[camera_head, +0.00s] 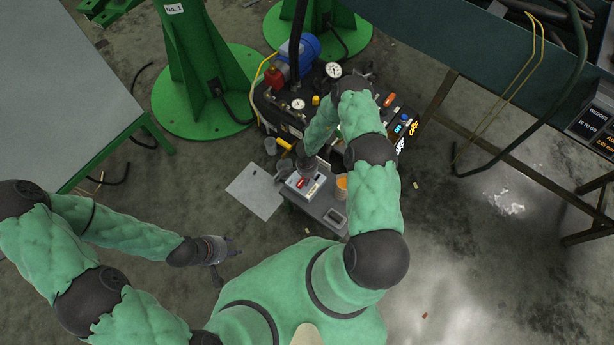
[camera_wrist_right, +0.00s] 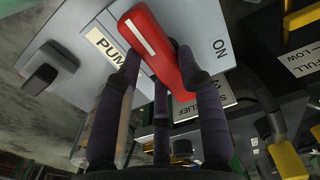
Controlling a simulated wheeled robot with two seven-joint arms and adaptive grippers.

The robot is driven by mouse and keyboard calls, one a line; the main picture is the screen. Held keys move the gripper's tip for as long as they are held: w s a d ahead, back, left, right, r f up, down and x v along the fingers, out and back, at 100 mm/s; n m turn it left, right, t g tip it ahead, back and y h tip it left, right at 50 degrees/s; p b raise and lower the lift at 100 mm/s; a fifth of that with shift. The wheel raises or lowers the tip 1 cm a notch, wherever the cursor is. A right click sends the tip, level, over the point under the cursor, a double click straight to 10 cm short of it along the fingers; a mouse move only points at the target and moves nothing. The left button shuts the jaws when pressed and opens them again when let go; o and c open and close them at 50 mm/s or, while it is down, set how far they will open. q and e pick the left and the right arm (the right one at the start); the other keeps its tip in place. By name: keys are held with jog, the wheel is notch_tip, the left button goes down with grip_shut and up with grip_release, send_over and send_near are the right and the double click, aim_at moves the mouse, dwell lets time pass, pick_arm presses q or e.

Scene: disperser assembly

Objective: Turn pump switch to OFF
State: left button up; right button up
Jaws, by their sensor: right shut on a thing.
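The pump switch is a red lever with a white stripe (camera_wrist_right: 152,40) on a pale panel (camera_wrist_right: 65,28). In the right wrist view it slants between a label reading "PUM", partly covered, and an "ON" label (camera_wrist_right: 220,48). No OFF label is visible. My right gripper (camera_wrist_right: 165,72) is shut on the red lever, its dark fingers on both sides. In the head view the red lever (camera_head: 301,183) shows on a small grey box below my right arm, which partly hides the gripper. My left gripper (camera_head: 232,246) is open and empty, low over the floor at left.
A pump unit with gauges (camera_head: 333,70) and a blue motor (camera_head: 305,50) stands just behind the box. An orange-topped cup (camera_head: 341,182) is close by on the box's right. A green column base (camera_head: 205,95) and a grey table (camera_head: 60,80) stand left. Floor at lower right is mostly clear.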

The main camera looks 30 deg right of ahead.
dwell(0.4)
jog(key=o, duration=1.2)
jog(key=shift+c, duration=0.2)
notch_tip(320, 180, up, 12)
jog(key=s+a+r+n+y+p, duration=0.1)
jog(key=s+a+r+n, duration=0.3)
jog(key=s+a, duration=0.4)
jog(key=s+a+r+n+y+p, duration=0.2)
jog(key=s+a+r+n, duration=0.3)
jog(key=a, duration=0.5)
jog(key=s+n+y, duration=0.1)
jog(key=s+n, duration=0.1)
jog(key=s, duration=0.1)
jog(key=shift+s+r, duration=0.15)
jog(key=shift+s, duration=0.1)
